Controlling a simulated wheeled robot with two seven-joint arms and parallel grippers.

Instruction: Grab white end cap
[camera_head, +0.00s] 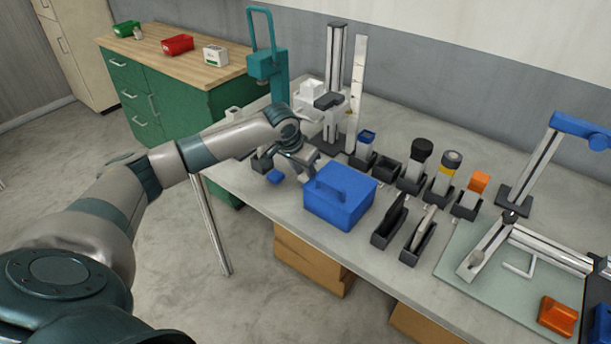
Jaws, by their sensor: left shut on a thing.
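My left arm reaches in from the left over the grey workbench (285,215). I cannot pick out a white end cap for certain. A white block (311,89) stands behind my wrist, and a small pale block (233,113) sits left of it. My right gripper is out of view.
A small blue piece (275,176) lies beside the gripper. Several black holders with tools stand right of the blue box. A teal press (268,65) and a metal column stand behind. A fixture with a blue top (580,127) is at the right, near an orange block (557,316).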

